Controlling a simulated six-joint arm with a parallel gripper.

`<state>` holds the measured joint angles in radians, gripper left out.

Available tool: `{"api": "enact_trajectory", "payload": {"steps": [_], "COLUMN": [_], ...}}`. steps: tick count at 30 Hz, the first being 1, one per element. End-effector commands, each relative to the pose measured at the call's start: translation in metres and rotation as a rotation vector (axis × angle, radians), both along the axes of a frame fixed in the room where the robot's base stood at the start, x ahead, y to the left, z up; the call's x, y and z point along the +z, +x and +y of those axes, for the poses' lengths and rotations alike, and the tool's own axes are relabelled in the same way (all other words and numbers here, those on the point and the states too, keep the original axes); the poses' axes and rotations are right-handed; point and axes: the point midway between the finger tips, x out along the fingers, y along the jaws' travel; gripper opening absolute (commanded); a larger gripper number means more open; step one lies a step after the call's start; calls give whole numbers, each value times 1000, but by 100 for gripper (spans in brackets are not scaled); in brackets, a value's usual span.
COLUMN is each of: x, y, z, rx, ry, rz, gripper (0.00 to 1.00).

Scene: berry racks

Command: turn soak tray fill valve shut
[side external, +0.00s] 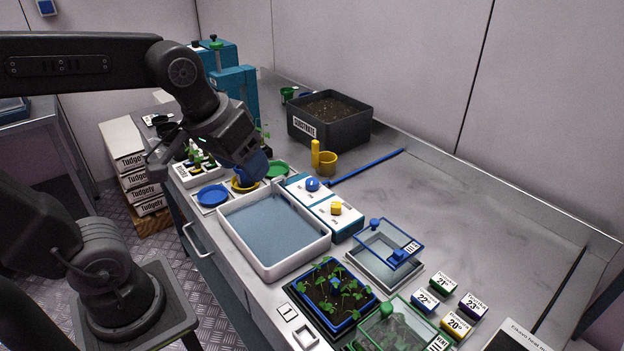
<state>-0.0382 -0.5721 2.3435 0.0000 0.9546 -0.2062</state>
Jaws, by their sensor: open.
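The soak tray appears to be the white-rimmed tray (298,263) with blue-grey water, in the middle of the bench. Behind its right side stand two white-topped boxes, one with a blue knob (312,184) and one with a yellow knob (336,208). Their labels are too small to read, so I cannot tell which is the fill valve. My gripper (246,172) is open above the back left of the tray, apart from both knobs. A blue shape shows at its tips, over a yellow dish (244,186); I cannot tell what it is.
A blue dish (211,196) and seedlings lie left of my gripper. A black substrate bin (331,119) and a yellow cup (328,162) stand behind. A lidded clear box (384,255), a seedling tray (333,322) and small labelled blocks (443,282) occupy the front. The right bench is mostly clear.

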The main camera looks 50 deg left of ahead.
Motion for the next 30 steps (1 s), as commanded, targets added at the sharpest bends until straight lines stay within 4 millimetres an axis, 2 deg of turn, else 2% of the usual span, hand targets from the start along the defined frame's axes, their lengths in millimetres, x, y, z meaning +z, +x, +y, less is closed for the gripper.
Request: {"api": "enact_trajectory", "payload": {"steps": [1, 7, 12, 16, 21, 30], "x": [4, 9, -6, -26, -46, -70], "y": [18, 89, 148, 184, 211, 218], "z": [5, 31, 59, 80, 99, 105], "rx": [87, 477, 818, 1050, 1246, 1310], "ry": [-30, -149, -224, -260, -283, -288], "rz": [34, 150, 240, 294, 333, 346], "gripper": [60, 60, 60, 60, 60, 60]}}
